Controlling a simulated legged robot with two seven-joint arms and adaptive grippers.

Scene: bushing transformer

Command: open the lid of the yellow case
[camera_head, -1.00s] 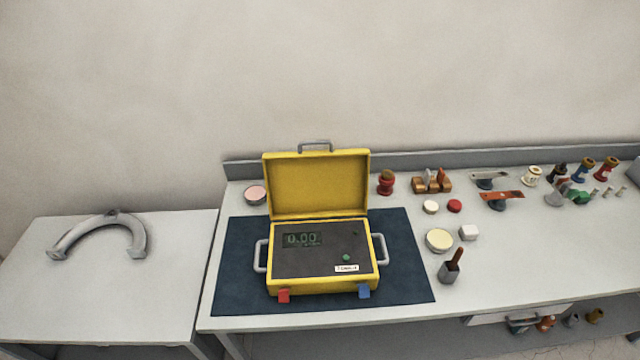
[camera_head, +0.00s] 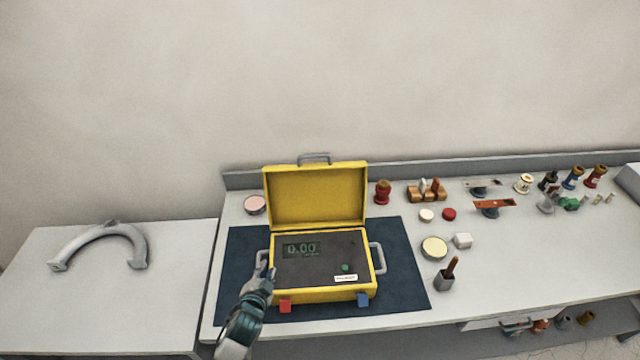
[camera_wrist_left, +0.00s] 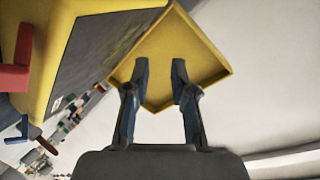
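The yellow case (camera_head: 318,293) sits on a dark blue mat (camera_head: 400,285) on the bench. Its lid (camera_head: 316,196) stands open and upright at the back, and a grey panel with a green display shows inside. A red latch and a blue latch are on its front. My left gripper (camera_head: 266,272) is at the case's left front corner, near the left side handle. In the left wrist view, the left gripper (camera_wrist_left: 160,68) has its two fingers apart with nothing between them, and the yellow lid (camera_wrist_left: 190,50) shows beyond. My right gripper is not in view.
A grey curved handle-like part (camera_head: 100,240) lies on the left table. Right of the mat are a round tin (camera_head: 434,248), a white block (camera_head: 463,241) and a brush holder (camera_head: 445,280). Several small parts stand farther right. A low ledge runs along the back wall.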

